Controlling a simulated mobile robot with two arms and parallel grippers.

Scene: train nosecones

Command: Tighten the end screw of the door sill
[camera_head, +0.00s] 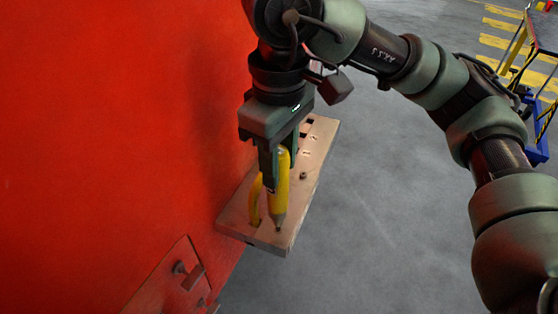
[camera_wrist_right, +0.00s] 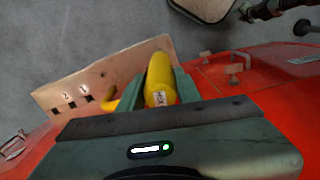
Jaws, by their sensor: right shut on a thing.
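The door sill is a flat tan board (camera_head: 235,214) sticking out from the red body; it also shows in the right wrist view (camera_wrist_right: 130,63). My right gripper (camera_head: 276,160) points down over the board, shut on a yellow screwdriver-like tool (camera_head: 281,187). The tool also shows between the fingers in the right wrist view (camera_wrist_right: 159,82). Its narrow tip points down at the near end of the board. I cannot tell whether it touches; no end screw shows clearly there. A small dark screw or knob (camera_head: 303,176) sits further along. My left gripper is out of view.
A yellow curved piece (camera_head: 255,200) stands on the board left of the tool. Square holes lie at the board's far end. The red wall (camera_head: 110,130) is close on the left, with a small bracket (camera_head: 192,276) below. Grey floor (camera_head: 370,220) lies open to the right.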

